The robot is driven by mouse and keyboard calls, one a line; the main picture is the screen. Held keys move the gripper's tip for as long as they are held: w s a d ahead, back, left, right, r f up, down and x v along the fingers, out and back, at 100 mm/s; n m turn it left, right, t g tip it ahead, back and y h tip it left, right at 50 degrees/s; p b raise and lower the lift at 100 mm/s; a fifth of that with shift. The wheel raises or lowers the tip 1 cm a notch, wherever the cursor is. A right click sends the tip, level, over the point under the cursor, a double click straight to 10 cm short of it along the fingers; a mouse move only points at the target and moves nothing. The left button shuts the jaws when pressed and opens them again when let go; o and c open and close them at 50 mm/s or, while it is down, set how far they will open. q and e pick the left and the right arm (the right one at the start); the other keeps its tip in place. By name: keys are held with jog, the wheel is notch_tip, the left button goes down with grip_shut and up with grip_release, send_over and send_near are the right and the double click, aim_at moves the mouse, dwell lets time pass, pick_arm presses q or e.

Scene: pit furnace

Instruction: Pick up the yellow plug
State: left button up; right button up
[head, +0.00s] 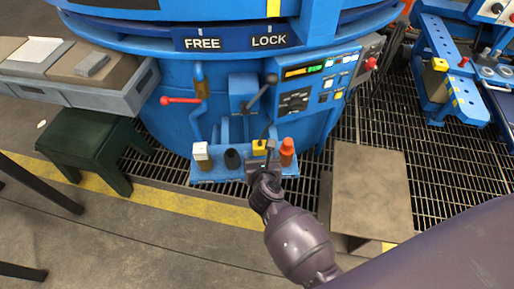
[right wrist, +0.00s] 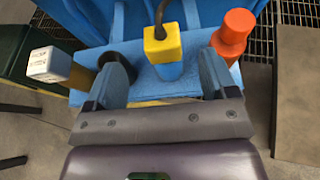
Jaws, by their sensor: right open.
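The yellow plug (head: 260,147) stands on a low blue ledge (head: 226,173) at the foot of the blue furnace. In the right wrist view the plug (right wrist: 162,42) has a yellow head with a dark cable rising from it and a blue part below. My right gripper (head: 260,166) is open at the ledge. In the right wrist view its two fingers (right wrist: 163,80) are spread apart with nothing gripped, and the plug shows beyond the gap between them. My left gripper is not in view.
A white-topped plug (head: 201,153) and a dark round one (head: 233,159) stand left of the yellow plug; an orange-red one (head: 287,150) stands close right. A red-knobbed lever (head: 180,100) sticks out above. A brown box (head: 371,190) stands right, a green stool (head: 90,135) left.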

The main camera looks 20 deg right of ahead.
aim_at(259, 142)
jog(key=x, duration=0.2)
jog(key=shift+w+d+f+b, duration=0.1)
jog(key=shift+w+f+b, duration=0.05)
jog(key=shift+f+b, duration=0.2)
jog(key=shift+w+d+f, duration=0.15)
jog(key=shift+w+d, duration=0.05)
jog(key=shift+w, duration=0.5)
jog(key=shift+w+d+f, duration=0.1)
jog(key=shift+w+f, duration=0.1)
jog(key=b+x, duration=0.1)
jog(key=x, duration=0.2)
jog(key=shift+d+f+b, duration=0.1)
jog(key=shift+f+b, duration=0.2)
jog(key=shift+b, duration=0.1)
jog(key=shift+w+d, duration=0.15)
jog(key=shift+w, duration=0.5)
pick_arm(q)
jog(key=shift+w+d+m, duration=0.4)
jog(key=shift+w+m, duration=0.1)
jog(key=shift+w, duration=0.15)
